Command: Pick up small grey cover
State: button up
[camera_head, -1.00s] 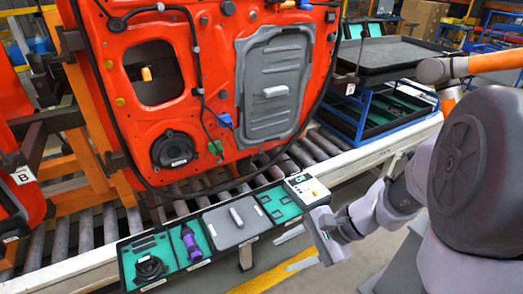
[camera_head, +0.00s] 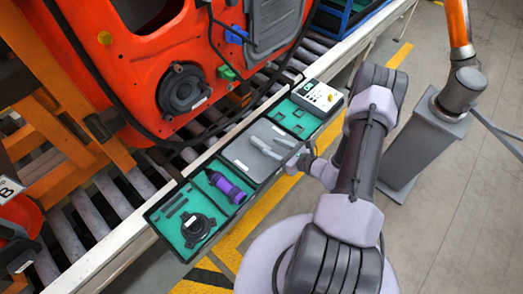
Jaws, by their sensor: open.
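The small grey cover (camera_head: 240,154) lies flat in a compartment of the tray row along the conveyor's near rail. It is a flat grey panel with a raised light grey handle, and its right part is partly covered by my gripper. My gripper (camera_head: 277,146) is open at the right part of the cover, close to the handle. I cannot tell whether it touches the handle or whether the handle is between the fingers.
The tray row holds a purple tool (camera_head: 226,187), a black round part (camera_head: 196,229) and a green-lined compartment (camera_head: 296,118). A white control box (camera_head: 318,97) stands at its far end. The orange door (camera_head: 150,60) hangs behind over the rollers. A grey pedestal (camera_head: 425,140) stands at the right.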

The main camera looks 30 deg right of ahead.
aim_at(262, 144)
jog(key=b+x, duration=0.1)
jog(key=x, duration=0.2)
jog(key=a+b+x, duration=0.1)
jog(key=x, duration=0.2)
jog(key=shift+s, duration=0.1)
jog(key=shift+r, duration=0.15)
grip_shut()
dwell(1.0)
